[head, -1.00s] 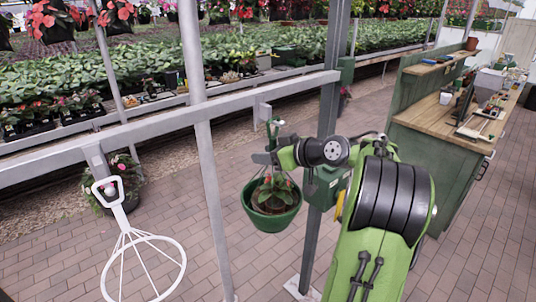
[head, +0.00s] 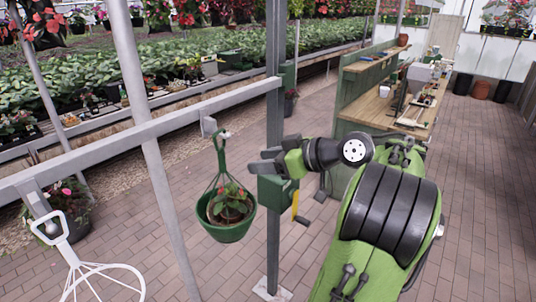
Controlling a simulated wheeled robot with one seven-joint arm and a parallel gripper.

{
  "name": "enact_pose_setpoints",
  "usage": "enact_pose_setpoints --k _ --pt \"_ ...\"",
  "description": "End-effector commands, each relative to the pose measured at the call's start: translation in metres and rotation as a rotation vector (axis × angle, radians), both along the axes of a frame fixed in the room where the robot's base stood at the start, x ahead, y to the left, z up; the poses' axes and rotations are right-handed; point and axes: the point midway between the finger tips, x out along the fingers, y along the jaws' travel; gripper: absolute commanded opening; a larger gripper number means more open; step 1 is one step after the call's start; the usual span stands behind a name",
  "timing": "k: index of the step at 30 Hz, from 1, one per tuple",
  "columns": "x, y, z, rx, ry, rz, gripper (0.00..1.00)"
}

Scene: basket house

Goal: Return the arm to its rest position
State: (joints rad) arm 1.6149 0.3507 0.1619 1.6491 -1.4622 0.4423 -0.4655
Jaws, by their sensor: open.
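My gripper (head: 258,162) is in the middle of the head view, at the end of my green and black arm. Its two grey fingers point left and are open, with nothing between them. A green hanging basket (head: 226,230) with a leafy, red-tinged plant hangs by its green hanger (head: 221,150) just left of my gripper. The hanger's top is at a small bracket on the grey rail (head: 170,122). The fingers appear apart from the hanger.
A grey upright post (head: 274,110) stands behind my gripper, with a green box on it. A white wire hanger (head: 85,270) hangs at lower left. A green wooden-topped counter (head: 375,112) stands at right behind. Brick floor (head: 480,200) is open at right.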

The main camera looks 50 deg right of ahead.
Motion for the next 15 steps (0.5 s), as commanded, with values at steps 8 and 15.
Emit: enact_pose_setpoints --k 8,15 --pt "-0.0071 -0.0009 0.0028 -0.001 0.0 0.002 0.51" --pt "0.0009 0.0075 0.0015 0.0 0.021 0.011 0.51"
